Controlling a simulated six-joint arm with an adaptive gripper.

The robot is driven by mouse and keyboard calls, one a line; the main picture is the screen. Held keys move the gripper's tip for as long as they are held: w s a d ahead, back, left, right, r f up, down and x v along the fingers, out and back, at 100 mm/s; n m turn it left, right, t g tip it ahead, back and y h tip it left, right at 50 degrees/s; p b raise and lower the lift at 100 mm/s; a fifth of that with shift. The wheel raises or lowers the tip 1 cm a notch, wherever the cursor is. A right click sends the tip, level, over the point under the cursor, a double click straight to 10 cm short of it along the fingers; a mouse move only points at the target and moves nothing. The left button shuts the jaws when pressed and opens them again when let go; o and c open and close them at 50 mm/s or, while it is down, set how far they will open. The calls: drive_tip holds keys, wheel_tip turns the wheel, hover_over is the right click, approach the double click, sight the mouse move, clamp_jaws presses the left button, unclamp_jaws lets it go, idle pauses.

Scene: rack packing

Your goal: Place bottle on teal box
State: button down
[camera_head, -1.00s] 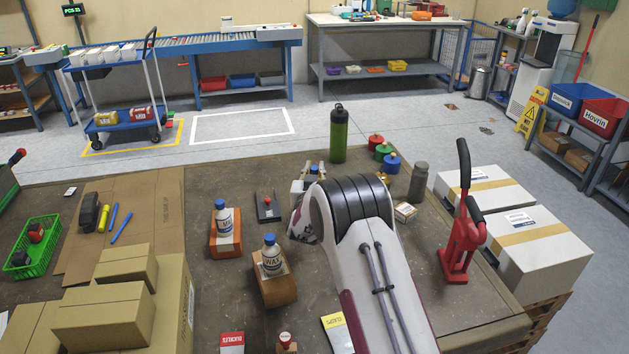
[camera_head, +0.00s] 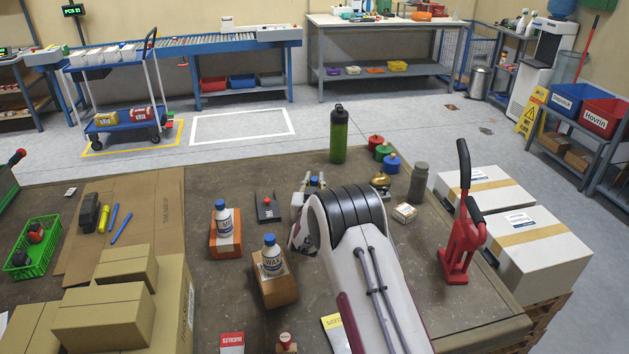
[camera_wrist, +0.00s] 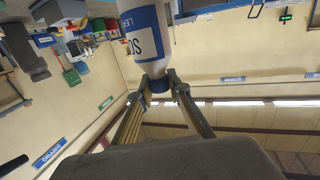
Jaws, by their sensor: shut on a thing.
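My gripper (camera_wrist: 160,80) is shut on the blue cap of a white bottle (camera_wrist: 150,50) in the wrist view. The bottle has a blue and white label. I cannot make out a teal box in either view. Two other white bottles with blue caps stand upright in the head view. One bottle (camera_head: 223,219) is on an orange-brown box (camera_head: 227,246), and one labelled WAX (camera_head: 271,259) is on a brown box (camera_head: 274,291).
A green flask (camera_head: 339,137), coloured weights (camera_head: 383,152), a grey bottle (camera_head: 418,183) and a small carton (camera_head: 404,212) stand beyond my arm. A red hand tool (camera_head: 460,240) is on the right. Cardboard boxes (camera_head: 115,310) and a green basket (camera_head: 35,246) are on the left.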

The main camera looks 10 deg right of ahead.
drive_tip(key=shift+f, duration=0.1)
drive_tip(key=c, duration=1.9)
unclamp_jaws()
drive_tip(key=shift+s, duration=0.1)
drive_tip(key=v, duration=1.1)
drive_tip(key=shift+s+a, duration=0.2)
drive_tip(key=shift+s, duration=0.15)
